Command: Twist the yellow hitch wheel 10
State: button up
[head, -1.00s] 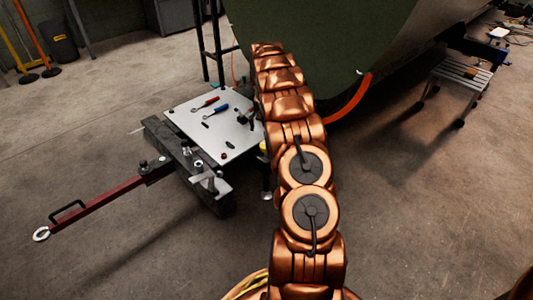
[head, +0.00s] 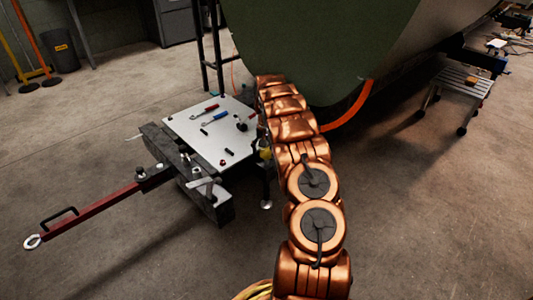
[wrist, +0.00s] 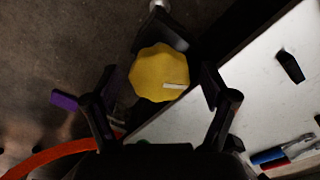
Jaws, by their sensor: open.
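The yellow hitch wheel (wrist: 158,73) is a faceted knob with a pale mark near its lower right edge. It sits near the upper middle of the wrist view. In the head view a small bit of yellow (head: 265,153) shows beside my arm, mostly hidden. My gripper (wrist: 160,95) is open, with one black finger on the left and one on the right of the wheel. The fingers look apart from it; the depth between them cannot be told. In the head view my copper arm hides the gripper.
A white-topped cart (head: 190,118) with tools on it stands close to the wheel. A red tow bar (head: 100,205) reaches out left from it. The green fuselage (head: 310,45) rises behind my arm.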

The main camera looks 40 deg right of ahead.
jog(key=c, duration=1.2)
jog(key=shift+o, duration=0.2)
jog(key=shift+r, duration=0.1)
jog(key=shift+p, duration=0.7)
